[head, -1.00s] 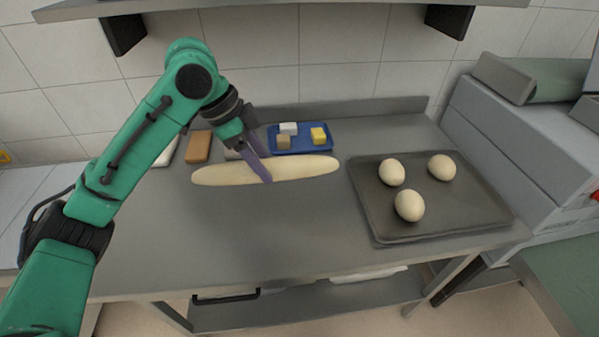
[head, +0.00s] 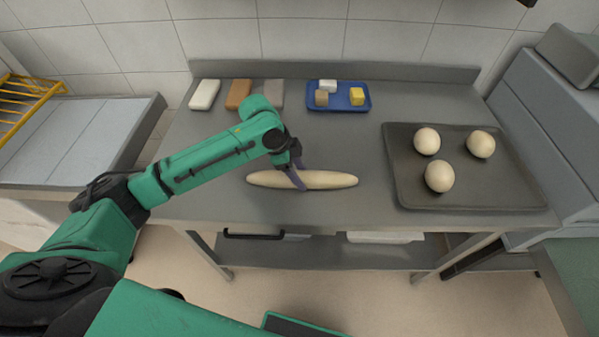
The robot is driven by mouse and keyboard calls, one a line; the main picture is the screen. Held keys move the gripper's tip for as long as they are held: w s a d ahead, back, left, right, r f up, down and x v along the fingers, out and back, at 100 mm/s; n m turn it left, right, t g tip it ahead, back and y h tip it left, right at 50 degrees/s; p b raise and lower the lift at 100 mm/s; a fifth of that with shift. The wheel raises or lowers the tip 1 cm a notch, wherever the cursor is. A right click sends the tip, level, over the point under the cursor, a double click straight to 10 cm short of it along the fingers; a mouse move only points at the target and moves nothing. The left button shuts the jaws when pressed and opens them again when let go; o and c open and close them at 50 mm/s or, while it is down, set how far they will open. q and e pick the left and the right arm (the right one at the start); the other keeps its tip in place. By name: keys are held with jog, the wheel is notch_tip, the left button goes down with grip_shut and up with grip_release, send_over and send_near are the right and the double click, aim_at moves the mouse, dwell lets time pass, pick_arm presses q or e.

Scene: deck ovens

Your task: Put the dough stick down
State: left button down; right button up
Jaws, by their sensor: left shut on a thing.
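The dough stick (head: 330,180) is a long pale roll with tapered ends, lying left to right over the front middle of the grey steel table (head: 225,205). The stick looks level. I cannot tell whether it touches the table top or hangs just above it. My right gripper is not in view.
A dark tray (head: 410,195) with three dough balls (head: 440,176) stands on the right. A blue tray (head: 345,104) with small blocks is at the back. White, brown and grey blocks (head: 238,95) lie back left. Bare table lies between the stick and the dark tray.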

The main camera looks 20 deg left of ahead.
pick_arm(q)
jog(key=shift+c, duration=1)
grip_release()
jog(key=b+v, duration=0.1)
jog(key=v, duration=1.1)
